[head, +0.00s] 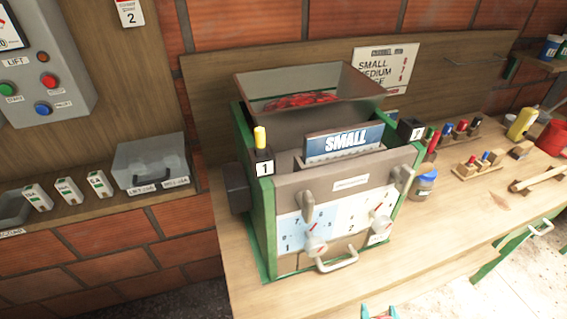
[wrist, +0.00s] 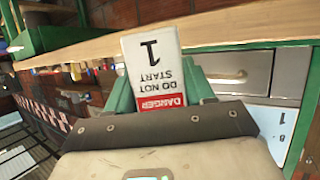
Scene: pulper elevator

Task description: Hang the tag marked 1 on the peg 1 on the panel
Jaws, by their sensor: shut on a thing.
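The tag marked 1 (wrist: 153,60) fills the middle of the wrist view. It is white with a red DANGER band and reads DO NOT START, upside down in the picture. My gripper (wrist: 160,88) is shut on it, with a green finger on each side. In the head view only the tips of my gripper (head: 378,314) show at the bottom edge, in front of the bench. The wooden panel (head: 120,80) stands at the upper left of the head view, far from my gripper. I cannot make out peg 1; it is not clearly in view.
A tag marked 2 (head: 130,12) hangs on the panel beside the grey LIFT control box (head: 45,65). A green-framed machine (head: 335,185) stands on the bench between my gripper and the panel.

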